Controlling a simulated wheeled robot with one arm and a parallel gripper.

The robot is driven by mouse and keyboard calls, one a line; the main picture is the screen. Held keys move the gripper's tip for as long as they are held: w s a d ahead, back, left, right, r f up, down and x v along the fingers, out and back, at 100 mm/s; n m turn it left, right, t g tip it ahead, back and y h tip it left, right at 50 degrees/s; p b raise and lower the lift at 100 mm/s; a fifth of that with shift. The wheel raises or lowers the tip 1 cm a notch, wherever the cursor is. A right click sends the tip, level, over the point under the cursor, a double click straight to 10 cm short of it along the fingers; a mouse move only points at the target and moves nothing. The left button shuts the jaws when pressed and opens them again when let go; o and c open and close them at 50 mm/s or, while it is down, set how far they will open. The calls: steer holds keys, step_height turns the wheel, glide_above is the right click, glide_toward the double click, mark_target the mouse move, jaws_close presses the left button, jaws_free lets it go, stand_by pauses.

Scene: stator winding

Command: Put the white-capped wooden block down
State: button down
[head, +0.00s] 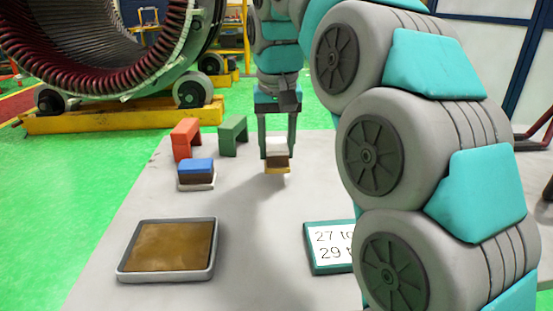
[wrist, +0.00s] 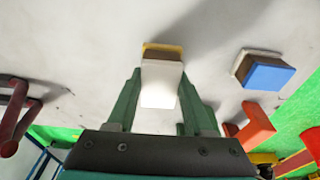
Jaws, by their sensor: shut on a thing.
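The white-capped wooden block (head: 277,144) is upright between the two green fingers of my gripper (head: 277,156), at the back middle of the grey table (head: 245,205). It has a brown band under the cap and a yellow layer at the bottom. In the wrist view the white cap (wrist: 160,84) is between my gripper's fingers (wrist: 160,76), with a yellow edge beyond it. My gripper is shut on the block. The block looks low over the table; whether its bottom touches the table I cannot tell.
Left of the block are a blue-capped block (head: 196,170) on a white base, a red bracket (head: 185,139) and a green bracket (head: 233,136). A brown-bottomed tray (head: 213,246) lies front left. A numbered sign (head: 330,246) is partly behind my arm. The table's middle is clear.

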mark_target(277, 161)
steer(key=shift+s+f, duration=0.1)
steer(key=shift+f, duration=1.5)
steer(key=shift+f, duration=0.15)
steer(key=shift+c, duration=1.5)
jaws_free()
